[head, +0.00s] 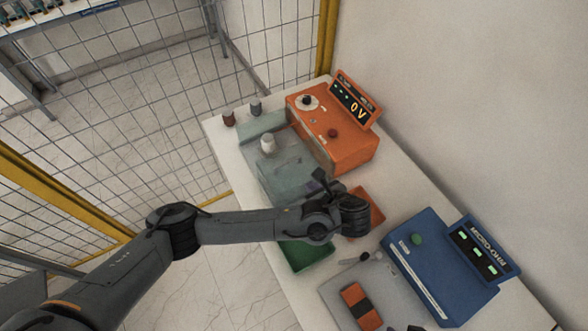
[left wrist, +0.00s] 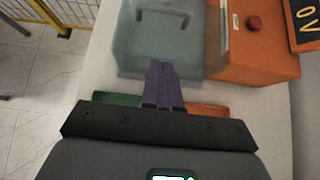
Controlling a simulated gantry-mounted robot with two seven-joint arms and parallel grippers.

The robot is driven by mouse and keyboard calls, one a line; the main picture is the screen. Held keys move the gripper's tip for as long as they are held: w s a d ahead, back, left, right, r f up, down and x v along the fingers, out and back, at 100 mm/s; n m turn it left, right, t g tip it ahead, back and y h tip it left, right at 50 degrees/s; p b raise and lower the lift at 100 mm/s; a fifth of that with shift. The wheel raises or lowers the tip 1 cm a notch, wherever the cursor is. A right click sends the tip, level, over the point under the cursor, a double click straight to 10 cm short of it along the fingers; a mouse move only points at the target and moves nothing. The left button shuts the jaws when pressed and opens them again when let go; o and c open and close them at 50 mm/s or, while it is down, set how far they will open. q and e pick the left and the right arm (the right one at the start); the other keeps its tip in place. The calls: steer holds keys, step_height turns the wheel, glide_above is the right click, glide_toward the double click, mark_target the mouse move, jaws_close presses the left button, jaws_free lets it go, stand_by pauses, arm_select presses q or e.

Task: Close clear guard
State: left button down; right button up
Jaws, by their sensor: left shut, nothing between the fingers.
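The clear guard (head: 283,166) is a see-through greenish box on the white table, left of the orange unit. I cannot tell whether it is fully closed. It also shows in the left wrist view (left wrist: 140,48), with a grey handle (left wrist: 163,14) at its far side. My left gripper (head: 319,182) is over the guard's near side, fingers pointing toward it. In the left wrist view its purplish fingers (left wrist: 161,80) are together and empty, and their tips overlap the guard's near edge; contact is unclear. My right gripper is not in view.
An orange unit (head: 335,142) reading 0 V stands beside the guard. A green tray (head: 305,256) and an orange tray (head: 366,207) lie nearer. A blue unit (head: 432,265) and a grey case (head: 338,291) are at the front right. Wire fencing (head: 130,130) is left.

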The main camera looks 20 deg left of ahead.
arm_select(q)
glide_toward(293, 177)
steer(key=x, duration=0.5)
steer(key=shift+w+a+r+p, duration=0.35)
steer(key=shift+w+a+p, duration=0.05)
steer(key=shift+w+a, duration=0.15)
steer(key=shift+w+a+r+p, duration=0.4)
steer(key=shift+w+a, duration=0.05)
steer(key=shift+a, duration=0.15)
steer(key=shift+w+a, duration=0.3)
steer(key=shift+a, duration=0.05)
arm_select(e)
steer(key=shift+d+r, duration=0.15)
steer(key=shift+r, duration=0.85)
